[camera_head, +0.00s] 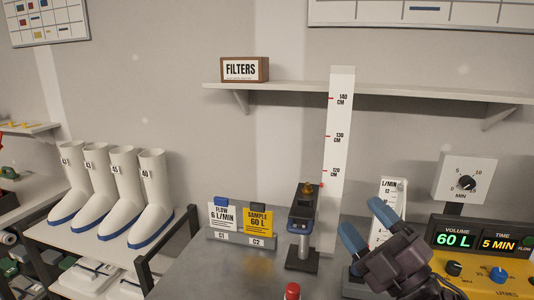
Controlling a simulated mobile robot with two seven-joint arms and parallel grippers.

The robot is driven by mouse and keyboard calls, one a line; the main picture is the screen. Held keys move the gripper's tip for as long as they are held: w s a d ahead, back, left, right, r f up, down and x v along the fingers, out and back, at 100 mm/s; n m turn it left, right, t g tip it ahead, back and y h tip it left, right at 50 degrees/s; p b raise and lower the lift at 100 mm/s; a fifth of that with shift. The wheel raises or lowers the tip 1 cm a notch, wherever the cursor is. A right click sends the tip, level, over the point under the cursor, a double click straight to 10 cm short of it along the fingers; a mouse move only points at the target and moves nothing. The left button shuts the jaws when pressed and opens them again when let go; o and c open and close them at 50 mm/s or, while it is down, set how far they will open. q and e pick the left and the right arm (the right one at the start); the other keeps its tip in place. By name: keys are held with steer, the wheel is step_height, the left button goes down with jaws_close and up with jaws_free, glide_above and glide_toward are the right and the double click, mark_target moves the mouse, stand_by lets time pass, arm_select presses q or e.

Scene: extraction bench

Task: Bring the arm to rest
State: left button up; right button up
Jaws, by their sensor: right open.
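My right gripper (359,215) is in the lower right of the head view, above the grey bench (225,272). Its two blue-tipped fingers are spread apart, with nothing seen between them. It points up and to the left and partly hides a white L/MIN scale (392,192) behind it. My left gripper is not in view.
A dark device on a stand (302,212) stands left of the gripper, before a tall height ruler (338,150). A yellow meter panel (485,250) is close on the right. A red-capped item (292,291) is at the front. White boots (155,195) stand left.

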steer(key=s+d+f+m+g+h, duration=0.2)
steer(key=d+f+m+h, duration=0.3)
steer(key=f+m+h, duration=0.3)
steer(key=s+d+f+m+g+h, duration=0.2)
steer(key=d+f+m+h, duration=0.4)
steer(key=f+m, duration=0.3)
steer(key=s+d+f+m+g, duration=0.1)
steer(key=s+f+m+g, duration=0.3)
steer(key=s+f+g, duration=1.1)
arm_select(q)
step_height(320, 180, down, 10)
steer(key=b, duration=0.9)
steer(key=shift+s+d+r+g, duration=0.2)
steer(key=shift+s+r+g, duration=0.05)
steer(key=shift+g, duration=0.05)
arm_select(e)
steer(key=w+f+t, duration=0.3)
steer(key=f+t, duration=0.7)
steer(key=f, duration=1)
steer(key=shift+w+f+n+y, duration=0.2)
steer(key=shift+f+n+y, duration=0.1)
steer(key=shift+n, duration=0.1)
steer(key=shift+a, duration=0.1)
